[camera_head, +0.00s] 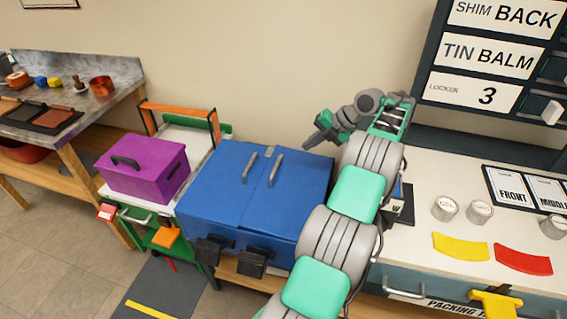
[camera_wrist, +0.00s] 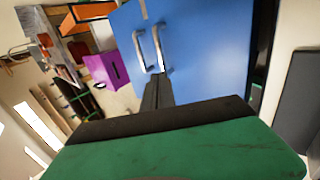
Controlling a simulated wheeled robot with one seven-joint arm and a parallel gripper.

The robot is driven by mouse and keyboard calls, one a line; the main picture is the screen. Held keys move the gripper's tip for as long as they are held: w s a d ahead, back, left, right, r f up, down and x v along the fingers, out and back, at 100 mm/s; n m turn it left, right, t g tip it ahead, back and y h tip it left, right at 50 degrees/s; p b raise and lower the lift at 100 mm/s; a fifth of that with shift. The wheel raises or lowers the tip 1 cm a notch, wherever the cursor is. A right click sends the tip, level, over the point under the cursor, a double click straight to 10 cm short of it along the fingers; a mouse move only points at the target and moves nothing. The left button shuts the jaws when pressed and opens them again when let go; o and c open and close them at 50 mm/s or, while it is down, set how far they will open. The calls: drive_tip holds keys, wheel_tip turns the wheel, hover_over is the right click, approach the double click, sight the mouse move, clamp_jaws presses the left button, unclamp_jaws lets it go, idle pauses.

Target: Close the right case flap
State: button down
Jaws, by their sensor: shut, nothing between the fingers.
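The blue case (camera_head: 235,232) stands in the middle of the head view. Its top has a left flap (camera_head: 222,175) and a right flap (camera_head: 300,190), each with a grey bar handle near the centre seam. Both flaps look flat and level in the head view. My gripper (camera_head: 309,144) is above the back right of the case, with its fingers together and empty. In the wrist view the dark fingers (camera_wrist: 157,85) point toward the blue flap surface (camera_wrist: 210,45) and two handles (camera_wrist: 149,48). I cannot tell whether the fingers touch the case. My arm hides the case's right side.
A purple box (camera_head: 145,170) stands on a cart left of the case. To the right, a white counter (camera_head: 425,245) holds tins, a yellow piece (camera_head: 460,247) and a red piece (camera_head: 523,259). A labelled cabinet (camera_head: 430,60) rises behind the counter. The wall behind the case is bare.

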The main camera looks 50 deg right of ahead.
sight(277, 166)
drive_tip(key=x, duration=1.4)
drive_tip(key=shift+s, duration=0.1)
